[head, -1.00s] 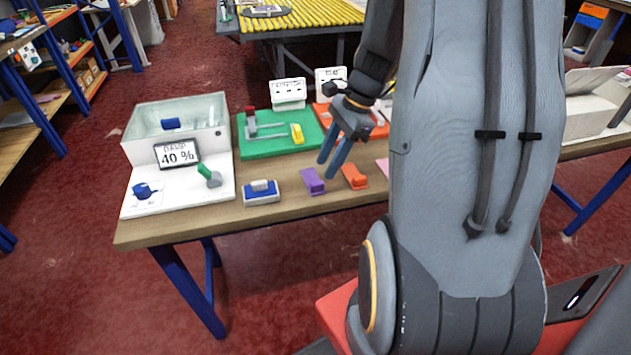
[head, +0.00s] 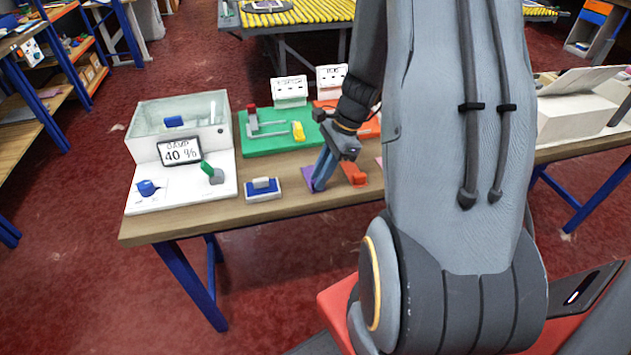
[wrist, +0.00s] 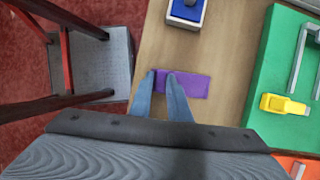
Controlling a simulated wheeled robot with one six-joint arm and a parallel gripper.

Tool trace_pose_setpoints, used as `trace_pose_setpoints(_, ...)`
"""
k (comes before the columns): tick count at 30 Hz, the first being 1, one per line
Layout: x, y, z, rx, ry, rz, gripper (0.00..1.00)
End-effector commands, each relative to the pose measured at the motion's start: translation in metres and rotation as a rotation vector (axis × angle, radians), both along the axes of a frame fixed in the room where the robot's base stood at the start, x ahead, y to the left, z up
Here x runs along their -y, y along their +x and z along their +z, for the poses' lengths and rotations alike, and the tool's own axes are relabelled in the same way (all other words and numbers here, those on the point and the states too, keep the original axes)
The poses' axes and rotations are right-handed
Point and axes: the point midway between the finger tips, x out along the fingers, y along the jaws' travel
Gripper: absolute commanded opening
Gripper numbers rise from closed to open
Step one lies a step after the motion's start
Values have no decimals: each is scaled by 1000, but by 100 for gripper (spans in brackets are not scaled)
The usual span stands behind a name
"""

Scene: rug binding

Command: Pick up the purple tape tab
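The purple tape tab (head: 307,173) lies on the wooden table, partly hidden behind my fingers in the head view. In the wrist view the purple tape tab (wrist: 195,85) lies across the fingertips, most of it right of them. My gripper (head: 319,186) points down at the tab. In the wrist view my gripper (wrist: 161,74) has a narrow gap between its two blue fingers, with a bit of purple showing in it. The right finger covers part of the tab. I cannot tell whether the fingers touch it.
An orange tab (head: 354,175) sits close to the right of my fingers. A blue and white stamp-like block (head: 263,189) stands to the left. Behind are a green board (head: 262,146) with a yellow piece (head: 298,131) and a clear-sided box (head: 180,115) with a 40 % sign.

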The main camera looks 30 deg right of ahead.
Motion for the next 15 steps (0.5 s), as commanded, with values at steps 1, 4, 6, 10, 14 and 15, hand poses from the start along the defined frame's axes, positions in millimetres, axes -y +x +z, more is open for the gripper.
trace_pose_setpoints(1, 0, 0, 0, 0, 0, 0, 7)
trace_pose_setpoints(4, 0, 0, 0, 0, 0, 0, 0)
trace_pose_setpoints(6, 0, 0, 0, 0, 0, 0, 0)
trace_pose_setpoints(10, 0, 0, 0, 0, 0, 0, 0)
trace_pose_setpoints(14, 0, 0, 3, 2, 0, 0, 0)
trace_pose_setpoints(15, 0, 1, 5, 2, 0, 0, 0)
